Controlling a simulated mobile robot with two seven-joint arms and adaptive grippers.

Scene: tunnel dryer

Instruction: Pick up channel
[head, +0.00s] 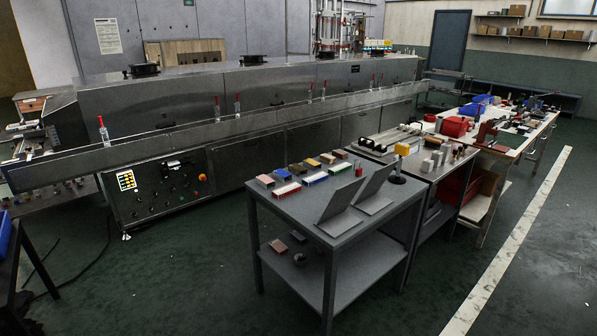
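I cannot tell for sure which thing is the channel. A grey two-level table (297,205) stands in the middle of the head view. Neither of my grippers is in view.
A long steel dryer (230,95) with a control panel (160,188) runs behind the table. Workbenches (520,130) with tools stand at the back right. A dark table with a blue bin (5,235) is at the left edge. The green floor in front is clear.

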